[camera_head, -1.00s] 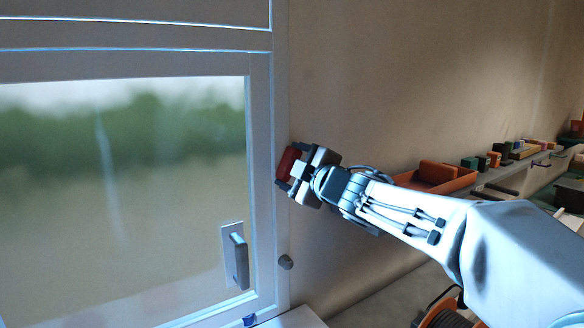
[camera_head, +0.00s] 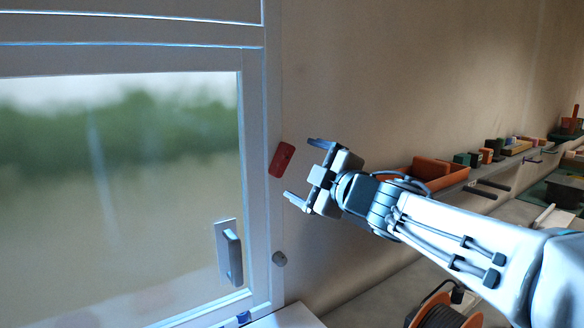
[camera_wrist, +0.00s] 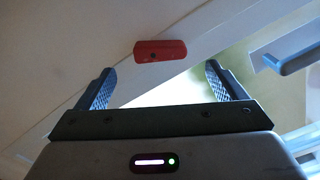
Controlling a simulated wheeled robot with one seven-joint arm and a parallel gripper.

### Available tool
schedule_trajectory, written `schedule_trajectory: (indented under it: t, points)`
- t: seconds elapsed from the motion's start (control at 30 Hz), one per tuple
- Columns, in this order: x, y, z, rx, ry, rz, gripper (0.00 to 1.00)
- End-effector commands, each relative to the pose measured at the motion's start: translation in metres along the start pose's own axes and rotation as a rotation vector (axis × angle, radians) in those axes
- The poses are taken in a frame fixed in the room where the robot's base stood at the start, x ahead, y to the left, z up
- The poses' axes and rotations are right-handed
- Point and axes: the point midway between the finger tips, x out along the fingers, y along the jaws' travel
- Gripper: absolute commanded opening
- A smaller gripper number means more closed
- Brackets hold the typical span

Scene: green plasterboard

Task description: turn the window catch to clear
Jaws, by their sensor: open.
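The red window catch (camera_head: 281,159) is a small block on the right side of the white window frame, tilted from upright in the head view. In the wrist view the catch (camera_wrist: 160,51) lies beyond the fingertips, roughly between them. My gripper (camera_head: 302,168) is open and empty, with its fingers pointing toward the frame. It is just right of the catch and apart from it. My open gripper also shows in the wrist view (camera_wrist: 158,72). The window sash (camera_head: 252,190) appears closed. Its grey handle (camera_head: 232,256) hangs down at the lower right of the pane.
On the right, a shelf along the wall holds an orange tray (camera_head: 436,178) and several small blocks. A cable reel (camera_head: 438,314) stands at the bottom. The wall right of the frame is bare.

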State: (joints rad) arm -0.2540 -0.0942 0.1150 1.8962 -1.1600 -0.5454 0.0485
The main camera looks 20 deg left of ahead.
Motion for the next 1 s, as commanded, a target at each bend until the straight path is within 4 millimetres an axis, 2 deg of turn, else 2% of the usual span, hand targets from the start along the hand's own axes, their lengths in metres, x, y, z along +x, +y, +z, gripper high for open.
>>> schedule_trajectory:
  t: [0.03,0.2,0.4,0.87,0.97,1.0]
  points:
    - [-0.011,0.0,0.001,-0.002,-0.003,0.003,0.91]
    - [-0.041,0.0,0.0,-0.001,-0.002,0.002,0.91]
    - [-0.061,0.0,0.001,-0.001,-0.001,0.001,0.91]
    - [-0.067,0.001,0.003,0.005,-0.01,0.005,0.91]
    - [-0.073,0.004,0.018,0.04,-0.073,0.037,0.91]
    - [-0.078,0.006,0.028,0.067,-0.119,0.06,0.91]
